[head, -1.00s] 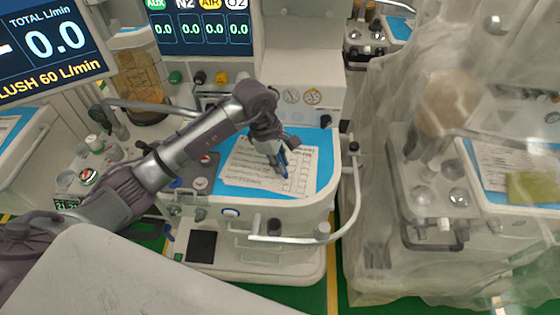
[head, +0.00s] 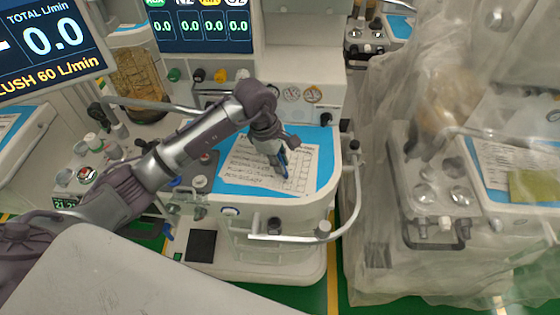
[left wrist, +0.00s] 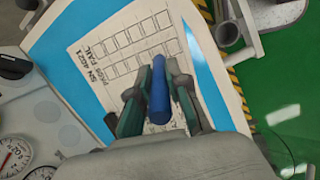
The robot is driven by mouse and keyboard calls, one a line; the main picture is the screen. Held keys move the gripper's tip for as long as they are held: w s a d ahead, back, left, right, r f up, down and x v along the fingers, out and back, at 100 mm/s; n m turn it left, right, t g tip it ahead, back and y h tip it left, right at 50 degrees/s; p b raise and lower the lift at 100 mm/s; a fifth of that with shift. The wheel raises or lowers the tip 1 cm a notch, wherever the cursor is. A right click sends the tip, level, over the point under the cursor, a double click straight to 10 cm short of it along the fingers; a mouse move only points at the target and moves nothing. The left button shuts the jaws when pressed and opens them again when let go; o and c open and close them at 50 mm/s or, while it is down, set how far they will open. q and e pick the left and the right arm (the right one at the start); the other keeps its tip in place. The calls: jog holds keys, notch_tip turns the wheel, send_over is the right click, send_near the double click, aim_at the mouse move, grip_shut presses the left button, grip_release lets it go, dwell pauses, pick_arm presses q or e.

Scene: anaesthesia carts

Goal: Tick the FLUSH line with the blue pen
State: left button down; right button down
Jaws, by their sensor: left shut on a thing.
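My left gripper (head: 279,165) is shut on the blue pen (head: 284,160) over the paper checklist (head: 245,163). In the left wrist view the blue pen (left wrist: 159,92) sits between the two fingers of the left gripper (left wrist: 158,95). The checklist (left wrist: 110,45) there shows a grid of empty-looking boxes and the words "PASS FAIL". The gripper and pen hide part of the sheet. The line names are too small to read, so I cannot pick out the FLUSH line. I cannot tell whether the pen tip touches the paper. My right gripper is not in view.
The checklist lies on a blue mat (head: 325,150) on the cart top, with a white rail (head: 357,200) around the right corner. A cart under clear plastic (head: 450,180) stands to the right. Screens (head: 45,45) and knobs are at the back left.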

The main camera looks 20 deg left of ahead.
pick_arm(q)
jog(key=shift+d+b, duration=0.4)
jog(key=shift+b, duration=0.35)
dwell(0.9)
jog(key=shift+w+d+p+v, duration=0.1)
jog(key=shift+d+p+v, duration=0.15)
jog(key=shift+p+v, duration=0.65)
jog(key=shift+w+d+p+v, duration=0.1)
jog(key=shift+d+p+v, duration=0.15)
jog(key=shift+v, duration=1.1)
jog(key=shift+w+d+p+v, duration=0.1)
jog(key=shift+d+p+v, duration=0.15)
jog(key=shift+p+v, duration=0.65)
jog(key=shift+s+r+b, duration=0.1)
jog(key=shift+r+b, duration=0.2)
jog(key=shift+r, duration=0.15)
